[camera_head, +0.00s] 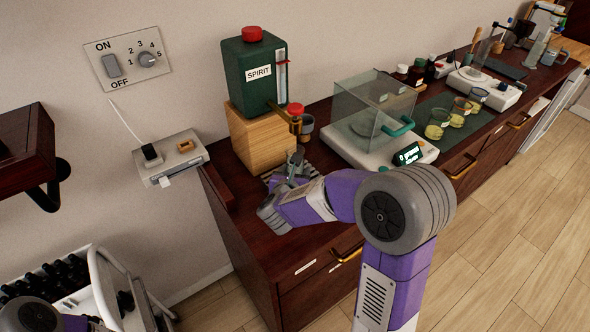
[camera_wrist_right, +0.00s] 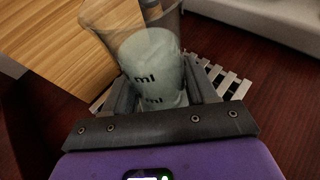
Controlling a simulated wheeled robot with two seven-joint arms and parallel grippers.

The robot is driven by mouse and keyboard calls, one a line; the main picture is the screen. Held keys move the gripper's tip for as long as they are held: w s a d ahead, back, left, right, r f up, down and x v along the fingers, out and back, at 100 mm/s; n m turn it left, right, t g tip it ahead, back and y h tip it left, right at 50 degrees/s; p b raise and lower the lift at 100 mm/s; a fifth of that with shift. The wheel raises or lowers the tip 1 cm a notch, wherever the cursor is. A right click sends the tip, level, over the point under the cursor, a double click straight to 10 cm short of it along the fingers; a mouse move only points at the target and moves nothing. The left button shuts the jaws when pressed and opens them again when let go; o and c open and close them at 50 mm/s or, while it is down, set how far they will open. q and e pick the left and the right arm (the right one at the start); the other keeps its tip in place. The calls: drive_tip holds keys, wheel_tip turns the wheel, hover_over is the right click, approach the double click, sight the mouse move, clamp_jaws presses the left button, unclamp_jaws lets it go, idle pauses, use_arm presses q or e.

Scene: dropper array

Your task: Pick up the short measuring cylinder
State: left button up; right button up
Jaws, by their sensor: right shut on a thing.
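The short measuring cylinder (camera_wrist_right: 150,62) is a clear, wide-mouthed vessel with dark "ml" marks in the right wrist view. Its lower part looks pale, and I cannot tell whether that is liquid. My right gripper (camera_wrist_right: 158,95) is shut on it, with one finger on each side. In the head view my right gripper (camera_head: 292,172) is by the front of the wooden block, over the slatted rack, and the cylinder is mostly hidden there. Only a part of my left arm shows at the bottom left; its gripper is out of view.
A green SPIRIT tank (camera_head: 250,85) with a red-knobbed tap stands on a wooden block (camera_head: 255,140). A slatted rack (camera_wrist_right: 226,82) lies beside the block. A balance with a glass cover (camera_head: 372,105) is to the right. Several beakers stand farther right. The counter front is clear.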

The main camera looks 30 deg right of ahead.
drive_tip(key=c, duration=0.3)
drive_tip(key=shift+r, duration=0.15)
